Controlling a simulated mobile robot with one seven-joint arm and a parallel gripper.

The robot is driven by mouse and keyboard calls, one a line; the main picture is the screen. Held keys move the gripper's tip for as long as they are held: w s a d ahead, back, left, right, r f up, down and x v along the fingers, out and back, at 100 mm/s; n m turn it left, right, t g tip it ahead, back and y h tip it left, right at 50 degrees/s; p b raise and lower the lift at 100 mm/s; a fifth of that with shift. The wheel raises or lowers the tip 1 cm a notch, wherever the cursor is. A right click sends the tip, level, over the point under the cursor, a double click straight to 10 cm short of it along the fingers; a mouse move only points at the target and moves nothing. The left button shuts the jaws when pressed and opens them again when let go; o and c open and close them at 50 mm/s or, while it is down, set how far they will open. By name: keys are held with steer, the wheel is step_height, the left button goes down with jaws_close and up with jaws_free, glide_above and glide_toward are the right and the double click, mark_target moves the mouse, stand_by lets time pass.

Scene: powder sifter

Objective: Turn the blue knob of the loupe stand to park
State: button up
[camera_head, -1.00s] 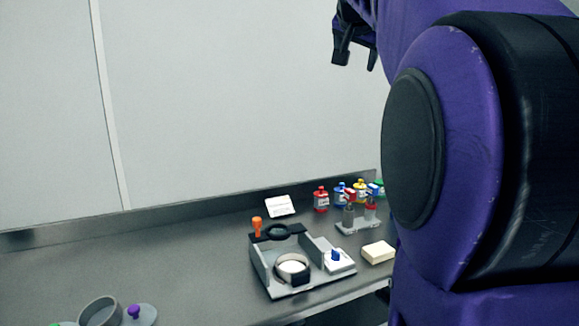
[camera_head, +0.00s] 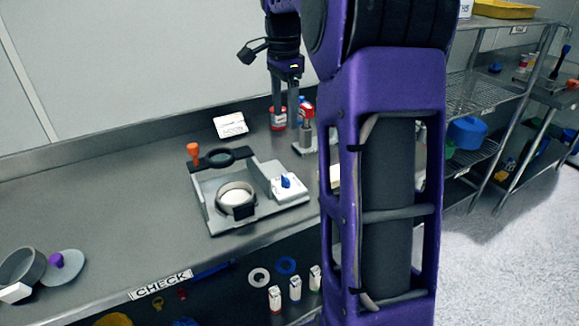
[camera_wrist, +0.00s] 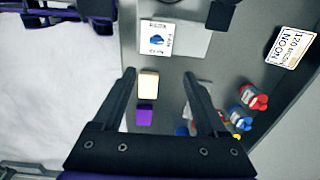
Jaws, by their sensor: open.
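The loupe stand (camera_head: 213,215) is a grey tray on the bench with a black loupe ring (camera_head: 232,157), an orange knob (camera_head: 194,152) and a round dish. The blue knob (camera_head: 286,181) sits on a white plate at the stand's right side. In the wrist view, the blue knob (camera_wrist: 157,39) shows on its printed plate (camera_wrist: 150,50), beyond my fingertips; the print is too small to read surely. My gripper (camera_head: 285,122) is open, points down and is behind the stand in the head view. Its open fingers (camera_wrist: 159,73) touch nothing visible.
A cream block (camera_wrist: 148,84) and a purple block (camera_wrist: 145,114) show between my fingers. Red and blue bottles (camera_wrist: 254,97) stand nearby. A white sign (camera_head: 230,125) stands behind the stand. My arm hides part of the bench.

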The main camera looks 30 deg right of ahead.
mark_target(286, 177)
step_height(286, 177, down, 18)
steer(key=b, duration=0.3)
steer(key=shift+s, duration=0.15)
jaws_close()
stand_by(0.5)
